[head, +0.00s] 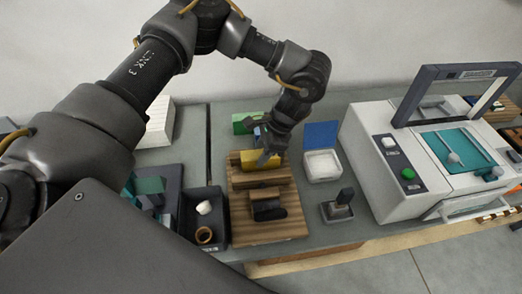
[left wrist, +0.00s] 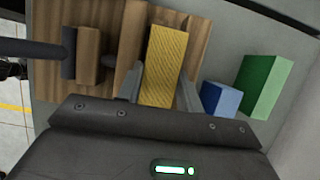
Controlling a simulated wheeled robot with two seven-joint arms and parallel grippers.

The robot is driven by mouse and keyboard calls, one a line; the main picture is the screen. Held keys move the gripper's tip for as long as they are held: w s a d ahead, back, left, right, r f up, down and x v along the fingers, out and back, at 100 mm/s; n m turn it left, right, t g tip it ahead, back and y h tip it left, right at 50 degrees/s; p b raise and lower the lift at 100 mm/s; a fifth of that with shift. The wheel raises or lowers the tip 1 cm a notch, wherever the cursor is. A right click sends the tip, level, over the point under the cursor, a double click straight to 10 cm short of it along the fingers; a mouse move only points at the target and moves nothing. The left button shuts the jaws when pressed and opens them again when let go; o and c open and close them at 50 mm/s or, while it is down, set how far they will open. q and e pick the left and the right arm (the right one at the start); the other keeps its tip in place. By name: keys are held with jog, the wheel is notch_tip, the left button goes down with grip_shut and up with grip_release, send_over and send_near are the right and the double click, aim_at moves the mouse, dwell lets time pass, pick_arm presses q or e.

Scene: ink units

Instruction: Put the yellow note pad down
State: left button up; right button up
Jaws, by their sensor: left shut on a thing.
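The yellow note pad (head: 259,162) is at the back part of a striped wooden stand (head: 238,206) in the head view. My left gripper (head: 268,157) comes down over it from behind and is shut on it. In the left wrist view the yellow note pad (left wrist: 166,62) stands between the two fingers of my left gripper (left wrist: 160,88), with the wood around and beyond it. I cannot tell whether the pad touches the wood. My right gripper is not in view.
A dark stamp-like block (head: 268,209) lies on the stand's front part. A green block (left wrist: 264,86) and a blue block (left wrist: 220,99) stand beside the stand. A black tray (head: 190,225), a white box with blue lid (head: 322,166), a hand stamp (head: 338,206) and a machine (head: 385,180) flank it.

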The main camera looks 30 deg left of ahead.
pick_arm(q)
jog(key=shift+f, duration=0.6)
jog(key=o, duration=1.2)
jog(key=shift+c, duration=0.2)
jog(key=shift+r, duration=0.25)
jog(key=b+v, duration=0.2)
jog(key=v, duration=1)
jog(key=shift+r, duration=0.4)
jog(key=shift+s, duration=0.1)
